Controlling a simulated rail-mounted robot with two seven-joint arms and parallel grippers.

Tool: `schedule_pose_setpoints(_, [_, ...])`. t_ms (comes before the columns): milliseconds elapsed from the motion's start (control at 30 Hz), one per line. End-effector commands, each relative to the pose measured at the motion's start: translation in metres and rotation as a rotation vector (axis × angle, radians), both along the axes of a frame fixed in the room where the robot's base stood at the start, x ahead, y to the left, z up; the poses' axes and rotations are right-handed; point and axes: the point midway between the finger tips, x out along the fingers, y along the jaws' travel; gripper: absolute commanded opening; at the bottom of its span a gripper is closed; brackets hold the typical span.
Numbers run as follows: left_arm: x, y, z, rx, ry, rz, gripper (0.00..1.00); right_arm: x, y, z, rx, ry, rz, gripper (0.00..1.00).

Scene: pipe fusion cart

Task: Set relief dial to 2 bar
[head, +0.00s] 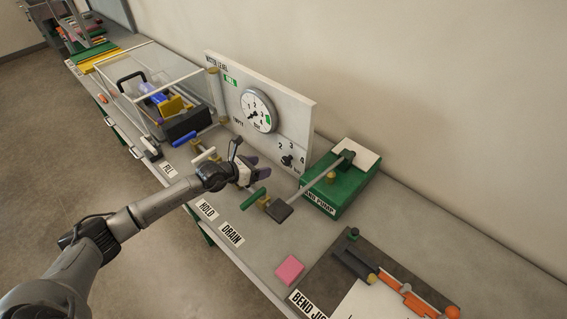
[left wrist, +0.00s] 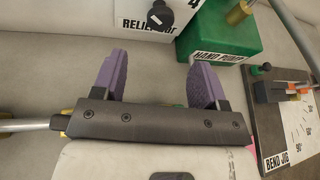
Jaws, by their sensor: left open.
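The relief dial (head: 287,161) is a small black knob low on the right part of the white panel, with the numbers 2, 3 and 4 around it. Its pointer setting is too small to read. The dial also shows at the top of the left wrist view (left wrist: 160,14), above the relief label, with the 4 to its upper right. My left gripper (head: 251,172) is open and empty in front of the panel, left of the dial and apart from it. Its purple fingers (left wrist: 156,72) point toward the panel, with the dial beyond the gap. My right gripper is not in view.
A round gauge (head: 259,111) sits on the panel (head: 225,100). The green hand pump (head: 345,187) with its long lever stands right of the dial. A green-handled valve (head: 257,198) is close to my left gripper. A pink block (head: 289,270) lies near the bench's front edge.

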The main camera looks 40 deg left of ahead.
Motion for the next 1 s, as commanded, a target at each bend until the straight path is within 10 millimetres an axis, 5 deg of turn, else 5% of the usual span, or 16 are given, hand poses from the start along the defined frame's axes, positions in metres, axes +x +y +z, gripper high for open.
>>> schedule_pose_setpoints(500, [0.074, -0.021, -0.033, -0.002, -0.002, 0.0, 0.67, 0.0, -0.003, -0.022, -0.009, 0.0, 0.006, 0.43])
schedule_pose_setpoints(1000, [0.094, -0.027, -0.04, -0.002, -0.001, 0.0, 0.67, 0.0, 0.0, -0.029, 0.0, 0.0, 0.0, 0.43])
